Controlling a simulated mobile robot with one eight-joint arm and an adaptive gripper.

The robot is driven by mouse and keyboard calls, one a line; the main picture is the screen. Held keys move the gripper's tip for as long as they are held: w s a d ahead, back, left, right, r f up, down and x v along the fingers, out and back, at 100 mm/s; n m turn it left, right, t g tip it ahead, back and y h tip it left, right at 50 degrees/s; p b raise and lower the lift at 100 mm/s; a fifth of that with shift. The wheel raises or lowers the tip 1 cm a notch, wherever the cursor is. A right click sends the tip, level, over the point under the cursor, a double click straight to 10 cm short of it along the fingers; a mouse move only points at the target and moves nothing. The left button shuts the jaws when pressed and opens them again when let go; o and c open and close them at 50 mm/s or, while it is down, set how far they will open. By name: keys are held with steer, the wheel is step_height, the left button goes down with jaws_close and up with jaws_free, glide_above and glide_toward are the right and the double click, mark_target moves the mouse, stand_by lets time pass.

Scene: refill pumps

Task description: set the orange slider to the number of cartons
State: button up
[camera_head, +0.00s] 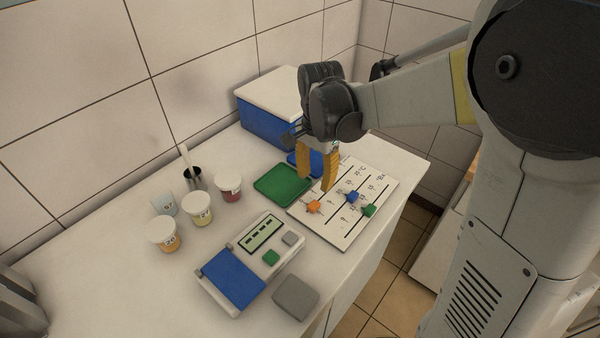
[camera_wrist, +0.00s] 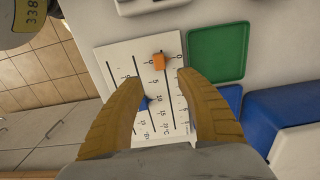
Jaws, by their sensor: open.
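The slider board (camera_head: 342,234) is a white panel with several dark slots and printed numbers, lying near the counter's right end. The orange slider (camera_head: 313,207) is at the near end of its slot; in the wrist view the orange slider (camera_wrist: 158,59) sits close to the 0 mark. A blue slider (camera_head: 352,197) and a green slider (camera_head: 369,211) are on the other slots. My gripper (camera_head: 318,172) is open above the board, its yellow fingers apart and empty. In the wrist view my gripper (camera_wrist: 158,75) has the orange slider between and beyond its fingertips. I see no cartons clearly.
A green tray (camera_head: 283,184) lies left of the board, with a blue box with a white lid (camera_head: 272,100) behind. Lidded cups (camera_head: 198,208), a dark cup (camera_head: 194,178), a scale-like device (camera_head: 244,265) and a grey block (camera_head: 296,297) stand on the counter.

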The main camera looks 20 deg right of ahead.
mark_target(314, 204)
step_height(314, 204, down, 10)
steer(key=b, duration=0.4)
steer(key=shift+s+f, duration=0.15)
steer(key=shift+f, duration=0.05)
jaws_close()
